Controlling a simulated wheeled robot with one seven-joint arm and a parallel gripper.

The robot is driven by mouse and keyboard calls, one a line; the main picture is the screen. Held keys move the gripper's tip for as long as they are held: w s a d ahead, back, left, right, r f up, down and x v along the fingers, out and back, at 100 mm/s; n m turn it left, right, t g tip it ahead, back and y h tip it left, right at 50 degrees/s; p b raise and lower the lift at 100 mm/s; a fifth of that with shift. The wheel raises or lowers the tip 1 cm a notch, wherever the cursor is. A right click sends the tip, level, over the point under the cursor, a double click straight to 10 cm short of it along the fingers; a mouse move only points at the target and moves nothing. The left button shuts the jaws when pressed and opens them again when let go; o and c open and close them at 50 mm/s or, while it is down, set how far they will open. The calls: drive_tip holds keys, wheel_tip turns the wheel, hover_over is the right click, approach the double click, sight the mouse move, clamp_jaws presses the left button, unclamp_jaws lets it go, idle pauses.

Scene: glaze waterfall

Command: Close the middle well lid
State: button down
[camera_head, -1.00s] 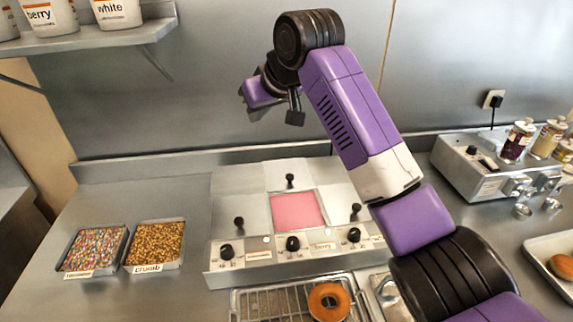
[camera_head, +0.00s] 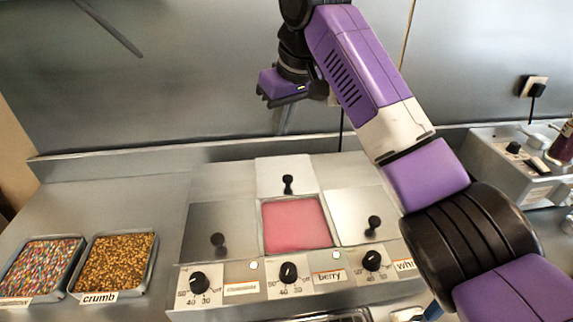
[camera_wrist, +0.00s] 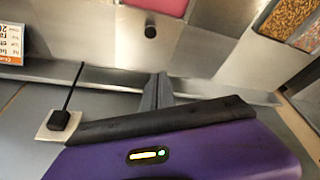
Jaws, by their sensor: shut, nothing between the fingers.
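The middle well (camera_head: 297,225) is open and shows pink glaze, with a "berry" label in front of it. Its pale lid (camera_head: 272,172) sits behind the opening, with a black knob (camera_head: 288,184) near its front edge. The pink also shows at the top of the wrist view (camera_wrist: 165,5), with a dark knob (camera_wrist: 150,31) below it. My gripper (camera_head: 284,122) is shut and empty, above and behind the lid against the back wall, apart from the knob. Its fingertips show in the wrist view (camera_wrist: 157,90).
Metal lids cover the left well (camera_head: 205,225) and right well (camera_head: 355,205), each with a black knob. Dials line the unit's front. Trays of crumb (camera_head: 117,265) and sprinkles (camera_head: 40,268) stand left. A wall socket (camera_head: 535,88) and a metal appliance (camera_head: 510,165) are at right.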

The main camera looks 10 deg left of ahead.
drive_tip(key=p, duration=0.1)
hover_over(279, 178)
drive_tip(key=w+a, duration=0.1)
drive_tip(key=w, duration=0.1)
drive_tip(key=f, duration=1)
drive_tip(key=shift+s+a, duration=0.1)
drive_tip(key=shift+s, duration=0.1)
drive_tip(key=shift+s+d, duration=0.5)
drive_tip(key=shift+d, duration=0.05)
drive_tip(key=shift+s+d+f+p, duration=0.2)
drive_tip(key=shift+s+d, duration=0.15)
drive_tip(key=shift+s, duration=0.15)
drive_tip(key=shift+s+d+f+p, duration=0.1)
drive_tip(key=shift+s+d+p, duration=0.05)
drive_tip(key=shift+s+d, duration=0.3)
